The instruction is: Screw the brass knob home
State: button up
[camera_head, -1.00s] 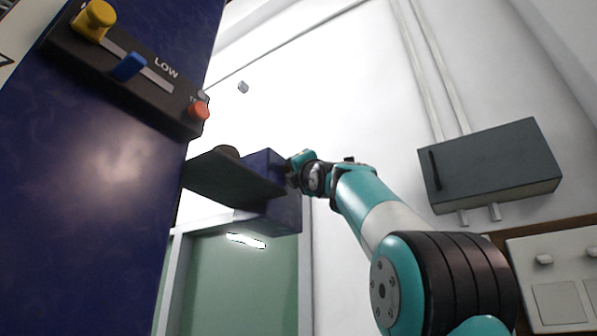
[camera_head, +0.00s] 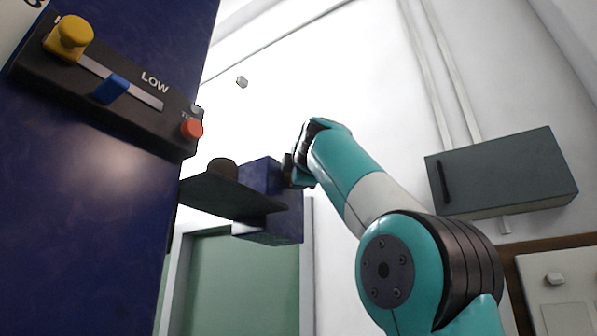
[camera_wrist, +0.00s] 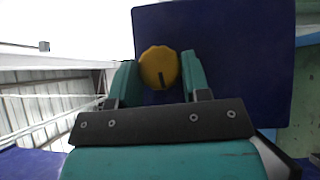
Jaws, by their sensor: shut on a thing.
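The brass knob (camera_wrist: 159,68) is a round yellow-gold knob with a dark mark on its face, in the wrist view. It stands against a dark blue panel (camera_wrist: 235,50), which is the blue box (camera_head: 268,215) in the head view. My gripper (camera_wrist: 158,75) is shut on the knob, with one teal finger on each side. In the head view my gripper (camera_head: 291,170) is at the right side of the blue box, and the knob is hidden there. How far the knob is screwed in cannot be told.
A dark shelf (camera_head: 225,195) bearing a brown round thing (camera_head: 222,167) joins the box on the left. A blue column with a control strip (camera_head: 105,85) stands at the left. A grey wall cabinet (camera_head: 505,172) hangs at the right.

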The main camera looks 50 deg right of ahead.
jog(key=shift+m, duration=0.3)
dwell(0.4)
jog(key=o, duration=0.9)
